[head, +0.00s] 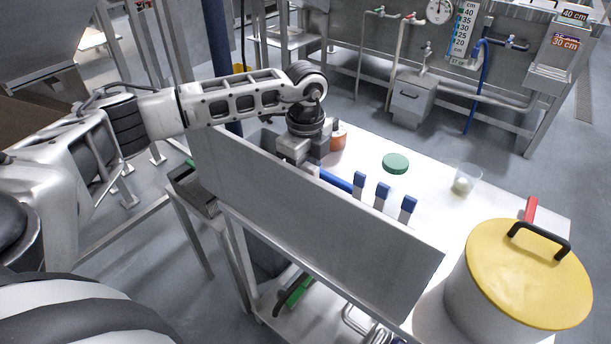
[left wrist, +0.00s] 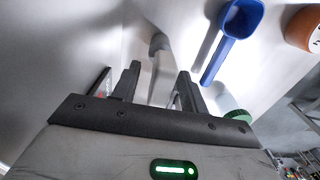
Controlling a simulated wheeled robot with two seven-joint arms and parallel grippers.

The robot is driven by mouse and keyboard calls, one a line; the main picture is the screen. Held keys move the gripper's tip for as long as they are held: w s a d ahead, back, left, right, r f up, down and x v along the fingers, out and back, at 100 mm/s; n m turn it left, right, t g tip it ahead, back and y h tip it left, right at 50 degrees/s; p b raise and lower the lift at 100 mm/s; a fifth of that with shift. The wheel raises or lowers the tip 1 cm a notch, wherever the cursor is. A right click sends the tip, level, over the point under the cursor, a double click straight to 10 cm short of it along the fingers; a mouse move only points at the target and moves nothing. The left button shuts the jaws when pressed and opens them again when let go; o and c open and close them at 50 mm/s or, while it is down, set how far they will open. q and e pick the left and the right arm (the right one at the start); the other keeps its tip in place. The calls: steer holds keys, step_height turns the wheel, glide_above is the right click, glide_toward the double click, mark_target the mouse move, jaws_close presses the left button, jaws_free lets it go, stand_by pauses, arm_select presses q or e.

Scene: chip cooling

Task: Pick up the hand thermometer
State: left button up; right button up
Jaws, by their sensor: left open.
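A pale grey object with a rounded head, which looks like the hand thermometer (left wrist: 159,45), shows in the left wrist view between the two black fingers of my left gripper (left wrist: 159,76). The fingers are apart, one on each side of it; I cannot tell whether either touches it. In the head view my left gripper (head: 303,150) points down just behind the tall steel panel at the table's left edge. The panel and the gripper hide its fingertips and the thermometer there. My right gripper is in neither view.
A blue scoop (left wrist: 236,25) and an orange object (head: 338,138) lie close to my left gripper. Three blue-capped items (head: 381,195) stand along the steel panel (head: 330,220). A green lid (head: 396,163), a clear cup (head: 470,172) and a yellow-lidded pot (head: 520,285) are farther right.

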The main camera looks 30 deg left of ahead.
arm_select(q)
steer(key=shift+f, duration=0.2)
jaws_close()
